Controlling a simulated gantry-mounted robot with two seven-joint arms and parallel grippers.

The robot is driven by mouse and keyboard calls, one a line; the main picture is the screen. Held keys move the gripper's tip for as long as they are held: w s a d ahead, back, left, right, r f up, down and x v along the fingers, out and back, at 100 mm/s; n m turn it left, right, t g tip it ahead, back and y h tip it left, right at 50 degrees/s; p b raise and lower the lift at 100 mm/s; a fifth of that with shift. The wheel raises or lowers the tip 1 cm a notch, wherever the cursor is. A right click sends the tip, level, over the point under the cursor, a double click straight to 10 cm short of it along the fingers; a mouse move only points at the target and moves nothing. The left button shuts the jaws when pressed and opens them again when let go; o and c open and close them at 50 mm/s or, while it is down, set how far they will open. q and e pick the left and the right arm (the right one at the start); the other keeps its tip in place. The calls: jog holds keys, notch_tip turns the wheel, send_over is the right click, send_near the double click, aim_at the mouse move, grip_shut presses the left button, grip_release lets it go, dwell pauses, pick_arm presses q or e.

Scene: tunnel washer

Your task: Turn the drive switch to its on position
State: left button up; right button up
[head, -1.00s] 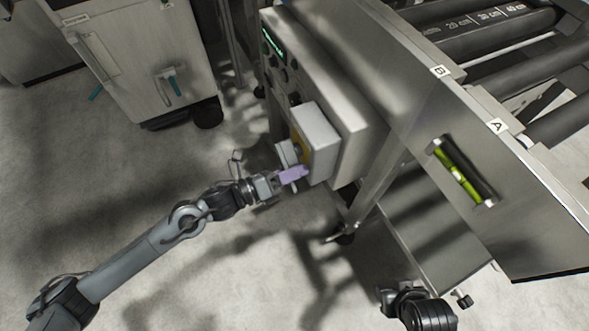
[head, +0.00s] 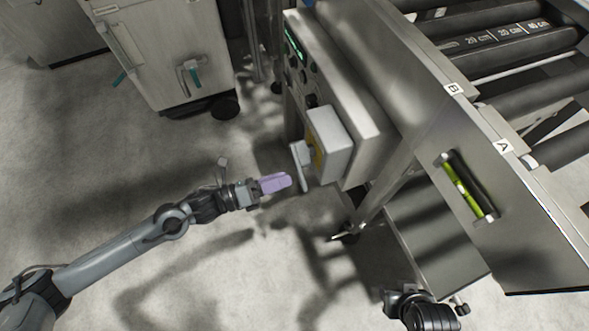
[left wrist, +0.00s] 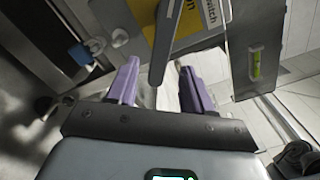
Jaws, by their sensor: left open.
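The drive switch is a light grey box (head: 331,140) with a yellow plate on the side of the machine. Its grey lever handle (head: 300,165) stands out from the plate and points downward in the head view. My left gripper (head: 276,183) has purple fingers and is open, just left of the handle and apart from it. In the left wrist view the handle (left wrist: 161,50) shows beyond the gap between the two spread fingers (left wrist: 160,85), in front of the yellow plate (left wrist: 188,16). Part of the plate's lettering is cut off. My right gripper's fingers are not visible.
The control panel (head: 297,52) with green display is above the switch box. The sloping steel conveyor side (head: 420,95) with a yellow-green level vial (head: 462,185) is on the right. A grey cabinet (head: 165,50) on castors stands at the back left.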

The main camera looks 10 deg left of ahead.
pick_arm(q)
jog(key=shift+p+v, duration=0.35)
jog(key=shift+v, duration=1.2)
